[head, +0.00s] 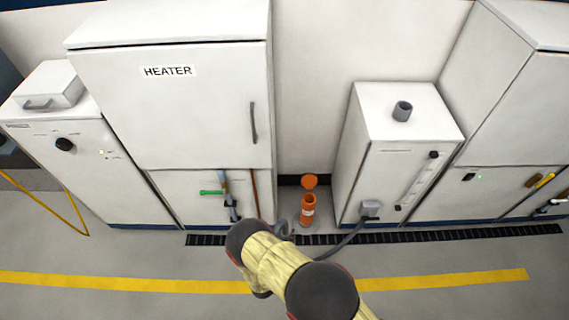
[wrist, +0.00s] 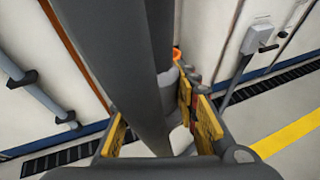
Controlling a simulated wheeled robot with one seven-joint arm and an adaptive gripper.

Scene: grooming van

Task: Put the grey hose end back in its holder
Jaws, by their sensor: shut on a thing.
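My gripper (wrist: 156,122) is shut on the grey hose end (wrist: 125,60), a thick dark grey tube that fills the middle of the wrist view between the yellow finger pads. In the head view my arm hides most of the gripper; a bit of grey hose (head: 348,238) runs from there to a grey fitting (head: 370,209) low on a white cabinet. An orange upright tube (head: 307,213) with a raised orange cap stands on the floor just beyond the gripper. A short grey open cup (head: 402,111) sits on that cabinet. I cannot tell which of these is the holder.
The small white cabinet (head: 378,165) is right of the orange tube. A black floor grate (head: 440,235) and yellow line (head: 120,283) cross the open floor.

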